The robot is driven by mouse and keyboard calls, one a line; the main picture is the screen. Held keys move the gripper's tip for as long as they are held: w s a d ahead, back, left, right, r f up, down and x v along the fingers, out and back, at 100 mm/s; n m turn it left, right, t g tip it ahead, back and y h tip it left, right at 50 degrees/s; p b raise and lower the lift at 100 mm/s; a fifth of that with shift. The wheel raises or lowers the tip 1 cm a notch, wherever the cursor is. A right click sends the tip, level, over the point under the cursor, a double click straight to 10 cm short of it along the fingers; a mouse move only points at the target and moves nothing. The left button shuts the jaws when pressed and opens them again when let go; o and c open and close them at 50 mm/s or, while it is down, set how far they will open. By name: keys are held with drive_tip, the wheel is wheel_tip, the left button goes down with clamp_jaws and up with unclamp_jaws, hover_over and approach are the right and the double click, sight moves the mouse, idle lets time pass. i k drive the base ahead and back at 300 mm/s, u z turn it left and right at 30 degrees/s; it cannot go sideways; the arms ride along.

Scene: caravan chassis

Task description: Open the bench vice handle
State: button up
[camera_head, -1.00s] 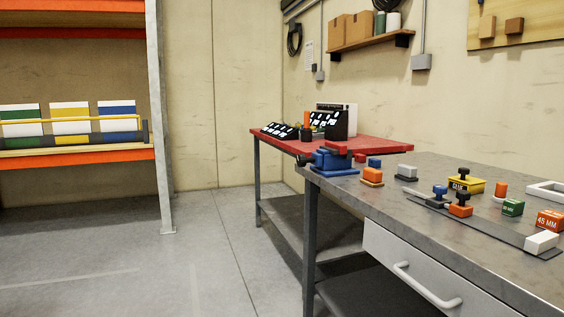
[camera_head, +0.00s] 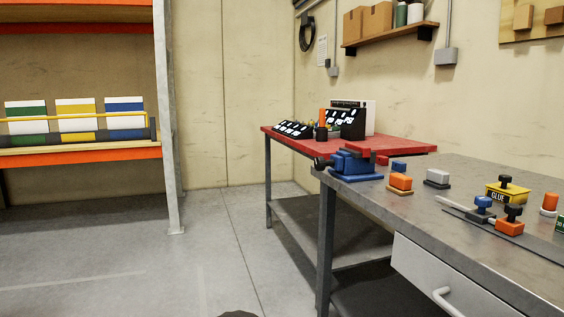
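A blue bench vice (camera_head: 352,164) is mounted at the far left corner of the grey metal workbench (camera_head: 452,213). Its dark screw end and handle (camera_head: 323,163) stick out to the left, past the bench edge. The handle is small here, and I cannot tell its exact angle. My gripper is not in view.
Behind the vice stands a red-topped table (camera_head: 392,149) with black bins (camera_head: 346,123). Orange (camera_head: 400,183) and grey (camera_head: 437,178) blocks, clamps and a yellow glue box (camera_head: 506,193) lie on the workbench. A drawer handle (camera_head: 447,300) juts out. Floor (camera_head: 215,255) is clear left of the bench.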

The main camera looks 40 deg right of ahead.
sight(320, 163)
drive_tip(key=z, duration=0.1)
drive_tip(key=i, duration=0.6)
drive_tip(key=z, duration=0.8)
drive_tip(key=i, duration=0.4)
drive_tip(key=z, duration=0.5)
